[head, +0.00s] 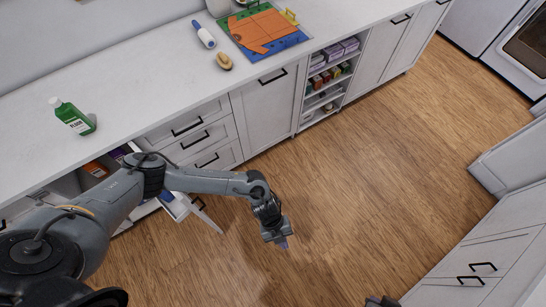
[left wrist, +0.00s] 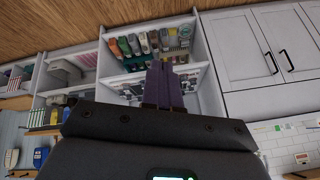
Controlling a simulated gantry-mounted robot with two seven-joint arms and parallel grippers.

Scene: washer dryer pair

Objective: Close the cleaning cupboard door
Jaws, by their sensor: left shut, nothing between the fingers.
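The cleaning cupboard (head: 68,184) is under the counter at the left of the head view, with orange and purple items visible inside. Its door (head: 207,217) stands open, swung out over the floor, with a dark handle at its top. My left arm crosses in front and hides part of the cupboard and door. My left gripper (head: 283,243) is shut and empty, over the floor to the right of the door and apart from it. Its dark fingers (left wrist: 163,85) also show together in the left wrist view. My right gripper's fingers are not visible.
A green bottle (head: 72,117) stands on the counter (head: 140,75) above the cupboard. Drawers (head: 195,135) and an open shelf unit (head: 325,85) line the counter front. The wooden floor (head: 370,190) is clear. White cabinets (head: 500,235) stand at lower right.

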